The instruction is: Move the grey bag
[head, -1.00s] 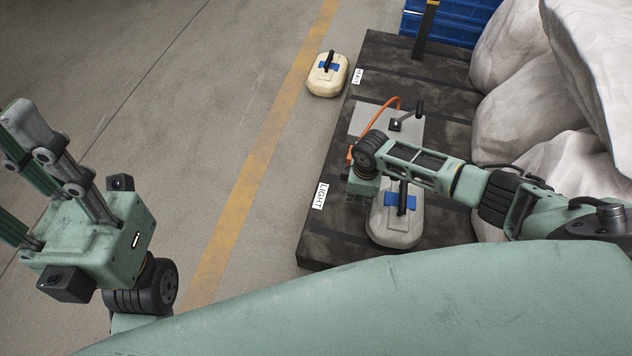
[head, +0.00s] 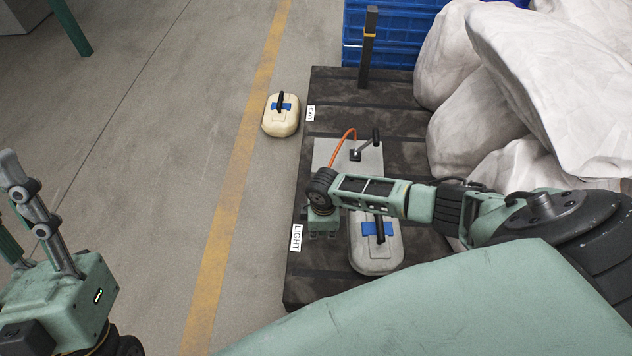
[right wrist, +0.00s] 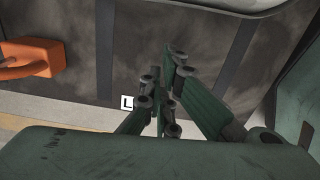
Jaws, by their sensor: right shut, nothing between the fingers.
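The grey bag (head: 375,256) lies on a dark slatted platform (head: 342,279). It has a blue patch (head: 369,228) and an upright black handle. My right gripper (head: 323,235) is just left of the bag, above the platform near the LIGHT label (head: 296,238). In the right wrist view its fingers (right wrist: 165,97) are shut and empty. A pale edge, probably the bag's, shows at the top of that view (right wrist: 255,4). My left gripper (head: 25,205) is at the lower left over the floor, partly out of frame, its fingertips unclear.
A cream bag (head: 281,120) with a blue patch lies on the floor beyond the platform's left edge. A grey plate (head: 325,152) with a lever and orange cable (head: 337,136) is behind the grey bag. White sacks (head: 455,130) fill the right; blue crates (head: 385,50) and a black post (head: 368,50) stand behind.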

